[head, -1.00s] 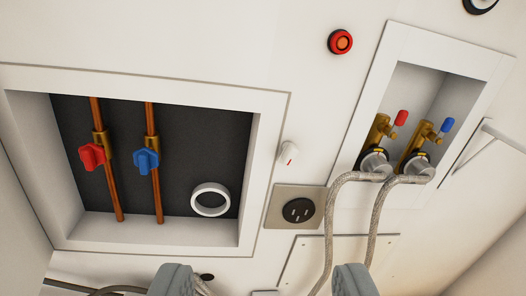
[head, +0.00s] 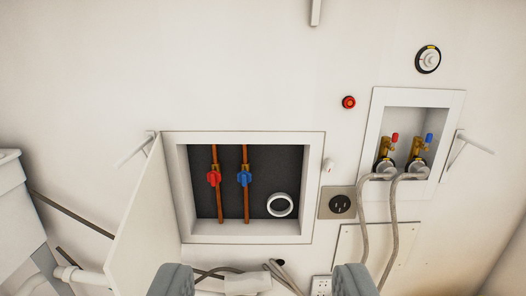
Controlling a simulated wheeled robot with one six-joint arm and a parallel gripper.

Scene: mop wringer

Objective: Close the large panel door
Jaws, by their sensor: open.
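The large panel door (head: 143,221) is a flat white panel. It stands open at the left side of a framed wall recess (head: 318,190), swung out from the wall toward me. The recess shows a dark back with two copper pipes, a red valve (head: 214,178), a blue valve (head: 244,178) and a white ring (head: 280,205). My gripper (head: 262,282) is at the bottom of the picture, open and empty, with its two grey fingers apart. It appears in front of the wall, right of the door and not touching it. The fingers' lower parts are cut off.
A smaller recess (head: 371,110) on the right holds two brass taps with hoses hanging down. A red button (head: 348,102), a socket (head: 340,204) and a round dial (head: 428,59) are on the wall. A white basin (head: 16,215) stands at far left, with pipes beside it.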

